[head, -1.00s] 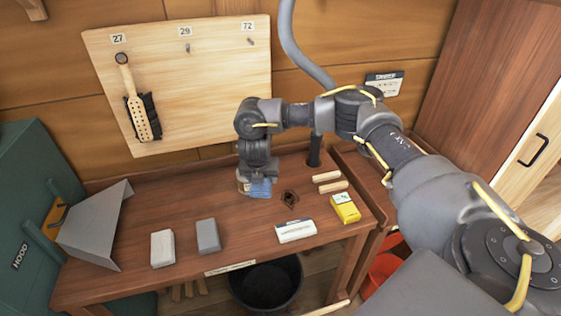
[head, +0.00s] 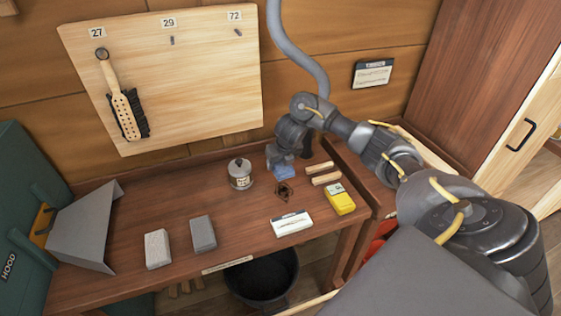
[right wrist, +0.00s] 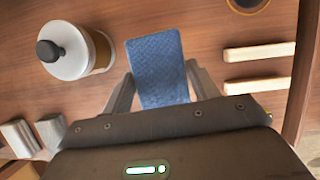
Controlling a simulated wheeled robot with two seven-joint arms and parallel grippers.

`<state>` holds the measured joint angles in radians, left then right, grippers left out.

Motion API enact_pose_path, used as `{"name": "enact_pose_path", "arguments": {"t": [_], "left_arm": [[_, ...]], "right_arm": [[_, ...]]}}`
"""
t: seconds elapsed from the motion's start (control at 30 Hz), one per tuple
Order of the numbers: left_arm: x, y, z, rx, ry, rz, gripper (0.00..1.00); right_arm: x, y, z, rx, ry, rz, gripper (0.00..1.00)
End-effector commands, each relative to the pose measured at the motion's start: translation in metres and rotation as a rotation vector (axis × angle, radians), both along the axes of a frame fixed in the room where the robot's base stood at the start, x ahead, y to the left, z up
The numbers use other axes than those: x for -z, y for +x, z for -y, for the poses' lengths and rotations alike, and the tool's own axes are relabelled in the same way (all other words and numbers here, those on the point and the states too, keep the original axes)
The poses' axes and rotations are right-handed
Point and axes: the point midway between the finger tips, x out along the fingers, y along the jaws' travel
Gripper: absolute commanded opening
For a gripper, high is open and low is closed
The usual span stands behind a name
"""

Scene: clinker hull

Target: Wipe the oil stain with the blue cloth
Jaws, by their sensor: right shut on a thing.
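The blue cloth (head: 283,172) hangs from my right gripper (head: 281,160) over the bench, just behind the oil stain. In the right wrist view the cloth (right wrist: 158,68) is held between the two fingers of the right gripper (right wrist: 160,88). I cannot tell whether the cloth touches the wood. The oil stain (head: 284,192) is a small dark irregular mark on the bench top, just in front of the cloth; I cannot make it out in the right wrist view. My left gripper is out of view.
A lidded tin (head: 240,175) stands left of the cloth; two wooden strips (head: 324,173) lie to its right. A yellow box (head: 340,199), a white packet (head: 291,224) and two grey blocks (head: 202,233) lie nearer the front. A black bucket (head: 262,280) is below.

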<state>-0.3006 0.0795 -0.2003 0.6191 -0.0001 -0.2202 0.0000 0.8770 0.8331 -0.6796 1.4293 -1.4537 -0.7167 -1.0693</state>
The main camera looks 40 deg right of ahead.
Motion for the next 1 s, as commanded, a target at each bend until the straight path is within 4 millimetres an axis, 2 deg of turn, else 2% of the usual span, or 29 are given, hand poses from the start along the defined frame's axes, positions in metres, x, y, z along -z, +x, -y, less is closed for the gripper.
{"name": "enact_pose_path", "arguments": {"t": [0.53, 1.0], "left_arm": [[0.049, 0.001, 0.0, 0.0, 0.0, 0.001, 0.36], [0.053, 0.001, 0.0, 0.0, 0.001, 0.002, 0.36]], "right_arm": [[0.052, -0.001, 0.001, 0.004, 0.001, 0.0, 0.41], [0.057, -0.001, 0.001, 0.003, 0.001, 0.0, 0.41]]}}
